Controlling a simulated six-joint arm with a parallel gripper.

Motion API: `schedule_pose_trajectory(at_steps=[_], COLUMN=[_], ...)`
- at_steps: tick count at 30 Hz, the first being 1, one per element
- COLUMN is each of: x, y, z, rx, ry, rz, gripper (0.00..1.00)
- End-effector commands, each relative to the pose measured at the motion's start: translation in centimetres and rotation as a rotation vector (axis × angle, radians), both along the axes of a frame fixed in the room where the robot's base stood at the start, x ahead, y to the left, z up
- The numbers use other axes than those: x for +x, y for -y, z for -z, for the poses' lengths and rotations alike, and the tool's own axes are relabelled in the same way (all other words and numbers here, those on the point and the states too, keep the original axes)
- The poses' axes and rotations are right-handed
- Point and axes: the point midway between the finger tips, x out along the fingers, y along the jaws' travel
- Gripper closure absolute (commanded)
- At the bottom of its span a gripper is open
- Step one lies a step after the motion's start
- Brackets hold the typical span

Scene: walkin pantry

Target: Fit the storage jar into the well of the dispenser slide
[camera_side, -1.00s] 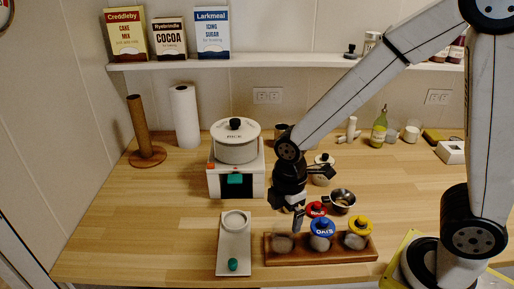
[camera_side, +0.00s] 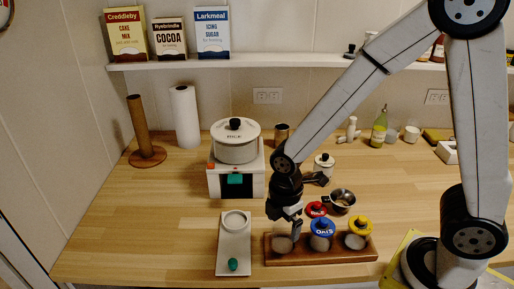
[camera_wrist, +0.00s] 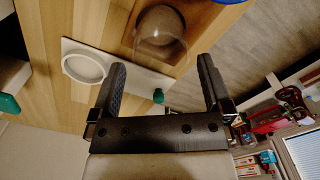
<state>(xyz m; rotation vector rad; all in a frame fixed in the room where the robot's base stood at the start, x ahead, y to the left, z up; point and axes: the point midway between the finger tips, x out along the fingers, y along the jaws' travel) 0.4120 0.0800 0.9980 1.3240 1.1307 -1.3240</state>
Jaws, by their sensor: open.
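A clear, lidless storage jar (camera_side: 281,244) stands at the left end of a wooden rack (camera_side: 318,256); the wrist view shows this glass jar (camera_wrist: 160,36) too. My gripper (camera_side: 290,228) is just above the jar, open and empty. In the wrist view the jar lies ahead, between the lines of the two fingers of my gripper (camera_wrist: 161,64). The white dispenser slide (camera_side: 234,258) lies left of the rack, with a round ringed well (camera_side: 236,221) at its far end and a green knob (camera_side: 233,265) near its front. The well looks empty.
A blue-lidded jar (camera_side: 322,236) and a yellow-lidded jar (camera_side: 358,234) share the rack. The white dispenser (camera_side: 236,175) stands behind the slide.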

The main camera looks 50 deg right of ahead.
Motion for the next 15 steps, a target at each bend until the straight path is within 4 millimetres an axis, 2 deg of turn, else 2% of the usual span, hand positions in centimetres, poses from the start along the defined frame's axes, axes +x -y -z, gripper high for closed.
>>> schedule_pose_trajectory(at_steps=[7,15], x=[-0.1,-0.2], y=[0.0,0.2], z=[0.8,3.3], rx=[-0.001,-0.001], ry=[-0.002,-0.004], rz=[0.000,0.000], gripper=[0.00,0.00])
